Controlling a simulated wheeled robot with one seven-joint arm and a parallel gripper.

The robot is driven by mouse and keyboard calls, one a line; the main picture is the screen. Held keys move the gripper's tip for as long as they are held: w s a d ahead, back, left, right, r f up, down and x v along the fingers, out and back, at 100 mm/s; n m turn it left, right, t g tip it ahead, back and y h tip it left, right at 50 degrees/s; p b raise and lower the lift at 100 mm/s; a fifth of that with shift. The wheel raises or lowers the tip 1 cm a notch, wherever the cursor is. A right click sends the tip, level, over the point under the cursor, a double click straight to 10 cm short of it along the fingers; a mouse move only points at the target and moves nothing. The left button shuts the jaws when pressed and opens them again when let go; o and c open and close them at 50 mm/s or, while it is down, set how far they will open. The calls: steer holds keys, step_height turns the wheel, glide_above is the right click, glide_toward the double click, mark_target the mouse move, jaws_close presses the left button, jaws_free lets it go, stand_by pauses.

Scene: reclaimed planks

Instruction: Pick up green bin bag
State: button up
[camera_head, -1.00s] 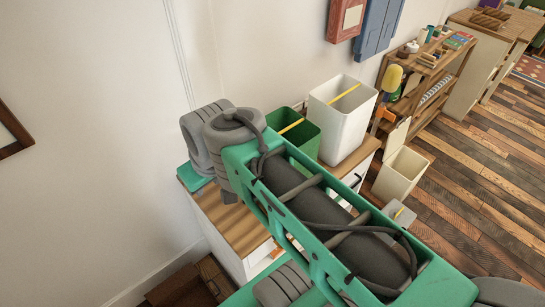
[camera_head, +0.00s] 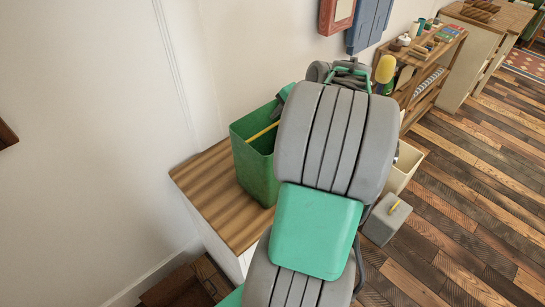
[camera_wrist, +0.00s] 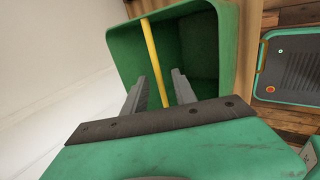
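The green bin (camera_head: 255,165) stands on the wooden-topped cabinet, partly behind my arm in the head view. A thin yellow bar (camera_head: 262,133) crosses its open top. In the wrist view the green bin (camera_wrist: 215,45) fills the upper middle, with the yellow bar (camera_wrist: 153,55) running lengthwise over its dark inside. My gripper (camera_wrist: 160,88) is open over the bin's mouth. Its two grey fingers are apart, one on each side of the yellow bar. I cannot tell whether either finger touches the bar. In the head view my arm hides most of the gripper.
The cabinet's wooden top (camera_head: 215,195) is bare left of the bin. A white wall (camera_head: 100,120) stands behind. A cream bin (camera_head: 405,165) and a grey box (camera_head: 387,220) with a yellow handle are on the floor to the right. A wooden shelf (camera_head: 435,65) stands beyond.

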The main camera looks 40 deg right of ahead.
steer(key=x, duration=0.2)
steer(key=shift+w+f, duration=0.2)
steer(key=shift+c, duration=0.3)
jaws_close()
stand_by(0.9)
